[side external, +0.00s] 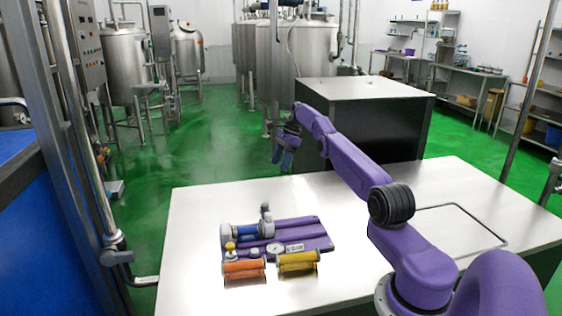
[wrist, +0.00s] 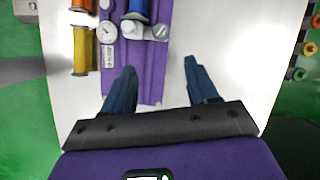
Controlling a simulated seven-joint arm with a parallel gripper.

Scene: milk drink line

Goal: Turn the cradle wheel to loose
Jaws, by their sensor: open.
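A purple board (side external: 318,240) lies on the white table and carries a blue cylinder (side external: 248,232) with grey end parts. A grey upright knob (side external: 266,212) stands at the cylinder's end, and it shows as a pale grey fitting in the wrist view (wrist: 133,29). I cannot tell for sure which grey part is the cradle wheel, or its setting. A round gauge (side external: 275,249) sits beside the cylinder and also shows in the wrist view (wrist: 106,32). My gripper (side external: 283,158) is open and empty, high above the table and apart from the board. Its fingers (wrist: 160,66) point toward the board in the wrist view.
An orange cylinder (side external: 244,268) and a yellow cylinder (side external: 297,262) lie along the board's front edge. A black box with a pale top (side external: 365,90) stands behind my arm. The table (side external: 190,210) is bare left of the board.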

